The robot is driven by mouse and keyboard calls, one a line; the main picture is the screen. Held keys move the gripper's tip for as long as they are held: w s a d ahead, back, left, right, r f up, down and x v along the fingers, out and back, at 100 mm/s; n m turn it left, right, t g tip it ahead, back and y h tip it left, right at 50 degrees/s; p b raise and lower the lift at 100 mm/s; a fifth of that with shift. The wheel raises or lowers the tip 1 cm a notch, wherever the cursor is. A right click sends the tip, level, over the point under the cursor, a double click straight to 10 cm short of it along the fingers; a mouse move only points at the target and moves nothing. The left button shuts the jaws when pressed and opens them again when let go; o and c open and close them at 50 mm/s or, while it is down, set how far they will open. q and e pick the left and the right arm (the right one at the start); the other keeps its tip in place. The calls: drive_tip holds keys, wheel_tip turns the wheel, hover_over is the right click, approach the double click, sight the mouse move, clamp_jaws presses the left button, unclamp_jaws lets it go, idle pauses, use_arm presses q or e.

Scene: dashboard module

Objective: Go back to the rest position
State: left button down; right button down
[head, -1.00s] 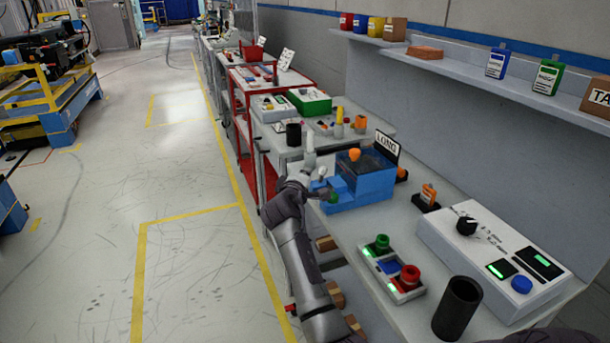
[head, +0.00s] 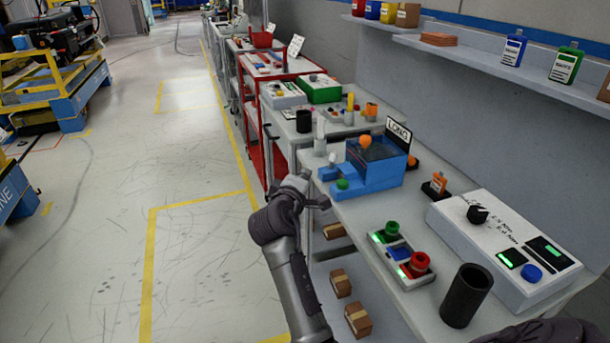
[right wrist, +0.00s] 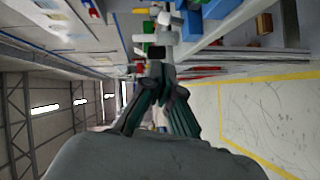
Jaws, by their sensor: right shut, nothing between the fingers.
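My right arm comes up from the bottom middle of the head view, and its right gripper (head: 318,201) is at the left edge of the work table (head: 365,222). It is over the edge, near but apart from the blue device (head: 381,170). In the right wrist view the gripper's dark fingers (right wrist: 158,78) are together with nothing held between them. My left gripper is not in view.
A control box with red and green buttons (head: 402,260), a black cup (head: 466,296) and a white panel box (head: 500,246) stand on the table. Cardboard boxes (head: 341,284) sit below it. Open floor (head: 205,245) with yellow lines lies left.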

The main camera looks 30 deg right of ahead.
idle(0.3)
drive_tip(key=a+f+n+y+p, duration=0.1)
drive_tip(key=a+f+y, duration=0.25)
drive_tip(key=f, duration=0.75)
drive_tip(key=a+f+n+y, duration=0.2)
drive_tip(key=a+f, duration=0.2)
drive_tip(key=f, duration=0.6)
drive_tip(key=s+a+f+g+y, duration=0.1)
drive_tip(key=s+a+f, duration=0.1)
drive_tip(key=s+f, duration=0.35)
drive_tip(key=s+a+f+g+y+p, duration=0.1)
drive_tip(key=s+a+f, duration=0.1)
drive_tip(key=f, duration=0.7)
drive_tip(key=s+a+f+g+y, duration=0.1)
drive_tip(key=s+a+f+y, duration=0.1)
drive_tip(key=s+f, duration=0.35)
drive_tip(key=s+a+f+m+g+y+p, duration=0.1)
drive_tip(key=s+f+m+g, duration=0.1)
drive_tip(key=s+f, duration=0.7)
drive_tip(key=s+a+f+m+g+y, duration=0.1)
drive_tip(key=s+f+g, duration=0.1)
drive_tip(key=s+f, duration=0.65)
drive_tip(key=s+d+f+m+g, duration=0.1)
drive_tip(key=s, duration=1)
drive_tip(key=s+d+f+m+g+p, duration=0.1)
drive_tip(key=s+m, duration=0.1)
drive_tip(key=s, duration=0.9)
drive_tip(key=shift+s+f+g, duration=0.15)
drive_tip(key=shift+f+g, duration=0.1)
drive_tip(key=shift+g, duration=0.15)
